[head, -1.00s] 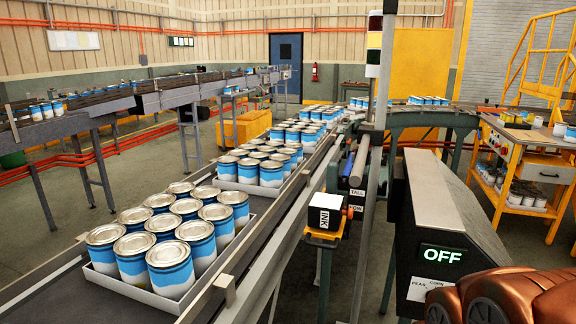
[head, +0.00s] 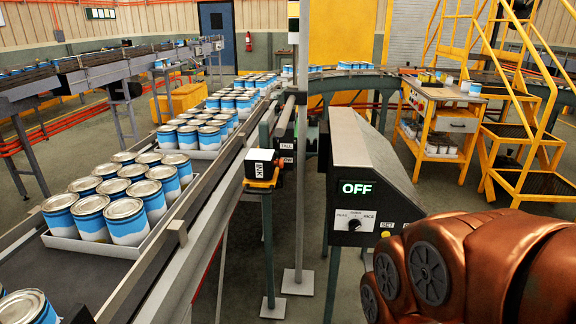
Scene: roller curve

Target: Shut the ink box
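The ink box (head: 260,168) is a small box with a pale top and a dark side bearing a white INK label. It sits on a yellow-orange bracket (head: 262,183) on a post beside the conveyor, near the picture's centre. It is too small to tell whether its lid is open or shut. My copper-coloured arm fills the lower right corner, apart from the box. My gripper is out of view.
The conveyor (head: 152,262) with trays of blue-and-white cans runs along the left of the box. A dark control cabinet (head: 372,160) reading OFF stands between the box and my arm. A yellow workbench (head: 440,112) and yellow stairs (head: 520,170) stand farther right.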

